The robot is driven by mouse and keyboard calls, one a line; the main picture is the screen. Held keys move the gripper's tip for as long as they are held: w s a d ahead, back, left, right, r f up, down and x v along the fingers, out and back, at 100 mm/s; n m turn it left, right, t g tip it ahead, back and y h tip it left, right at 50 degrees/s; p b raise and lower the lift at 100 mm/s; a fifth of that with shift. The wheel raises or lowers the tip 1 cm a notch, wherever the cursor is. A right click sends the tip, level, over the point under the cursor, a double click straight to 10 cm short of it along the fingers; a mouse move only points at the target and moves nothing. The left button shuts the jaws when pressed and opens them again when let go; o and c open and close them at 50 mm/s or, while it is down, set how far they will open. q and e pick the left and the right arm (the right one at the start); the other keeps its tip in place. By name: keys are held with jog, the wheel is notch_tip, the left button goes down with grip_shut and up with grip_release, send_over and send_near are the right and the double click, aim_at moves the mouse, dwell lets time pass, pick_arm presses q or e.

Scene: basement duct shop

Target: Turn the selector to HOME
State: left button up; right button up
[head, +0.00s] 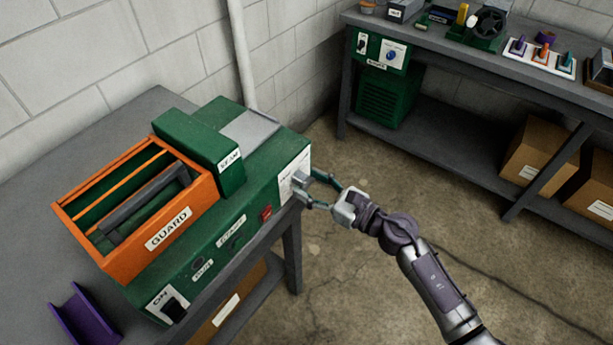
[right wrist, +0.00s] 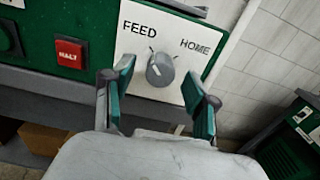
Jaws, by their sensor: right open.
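The selector (right wrist: 160,70) is a round grey knob on a white plate (right wrist: 140,42) marked FEED at upper left and HOME at upper right. Which label it points to is hard to tell. The plate is on the right end of the green machine (head: 225,225), beside the red HALT button (right wrist: 70,54). My right gripper (head: 304,190) is open at this end of the machine. In the right wrist view its teal fingertips (right wrist: 158,88) stand either side of the knob and slightly below it, with visible gaps. Contact is not visible. My left gripper is out of view.
The machine stands on a grey table (head: 30,210) with an orange GUARD frame (head: 135,250) and a purple channel piece (head: 80,315). A second bench (head: 450,50) with a green panel and small parts is at the back right. The floor between is clear.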

jog(key=shift+w+a, duration=0.4)
jog(key=shift+a, duration=0.2)
jog(key=c, duration=0.4)
grip_shut()
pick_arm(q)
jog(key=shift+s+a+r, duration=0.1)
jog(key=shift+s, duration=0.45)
